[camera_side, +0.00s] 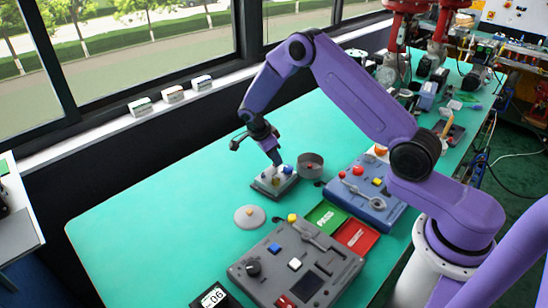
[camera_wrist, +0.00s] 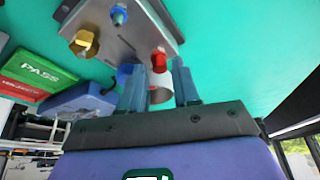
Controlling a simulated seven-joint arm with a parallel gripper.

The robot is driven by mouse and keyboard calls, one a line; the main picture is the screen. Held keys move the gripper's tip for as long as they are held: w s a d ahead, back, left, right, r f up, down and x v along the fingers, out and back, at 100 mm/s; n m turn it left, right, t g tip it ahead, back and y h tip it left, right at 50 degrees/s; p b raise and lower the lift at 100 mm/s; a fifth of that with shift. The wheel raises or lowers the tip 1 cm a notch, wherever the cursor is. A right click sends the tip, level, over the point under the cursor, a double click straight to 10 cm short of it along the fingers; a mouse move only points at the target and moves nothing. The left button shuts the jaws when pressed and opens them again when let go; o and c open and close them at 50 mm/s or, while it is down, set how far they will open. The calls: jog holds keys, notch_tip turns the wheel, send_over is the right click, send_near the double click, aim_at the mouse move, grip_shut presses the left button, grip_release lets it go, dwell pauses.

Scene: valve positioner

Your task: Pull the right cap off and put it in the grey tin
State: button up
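The grey valve positioner (camera_side: 268,193) sits on the green table, and its plate fills the upper part of the wrist view (camera_wrist: 150,25). It carries a gold fitting (camera_wrist: 84,44), a blue fitting (camera_wrist: 118,14) and, at its near edge, a blue cap (camera_wrist: 125,70) and a red cap (camera_wrist: 158,59). My gripper (camera_side: 276,162) is just over the positioner, pointing down. In the wrist view its fingers (camera_wrist: 158,72) are apart, with the red cap in line with the gap. I cannot tell contact. The round grey tin (camera_side: 311,165) stands right of the positioner; part shows between the fingers (camera_wrist: 160,93).
A pale disc with an orange knob (camera_side: 250,216) lies nearer. A blue panel (camera_side: 372,199), green PASS tray (camera_side: 326,216), red tray (camera_side: 357,235) and dark grey control box (camera_side: 297,268) stand to the right and front. The left of the table is clear.

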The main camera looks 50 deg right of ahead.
jog(key=shift+d+f, duration=0.15)
jog(key=shift+f, duration=0.3)
grip_shut()
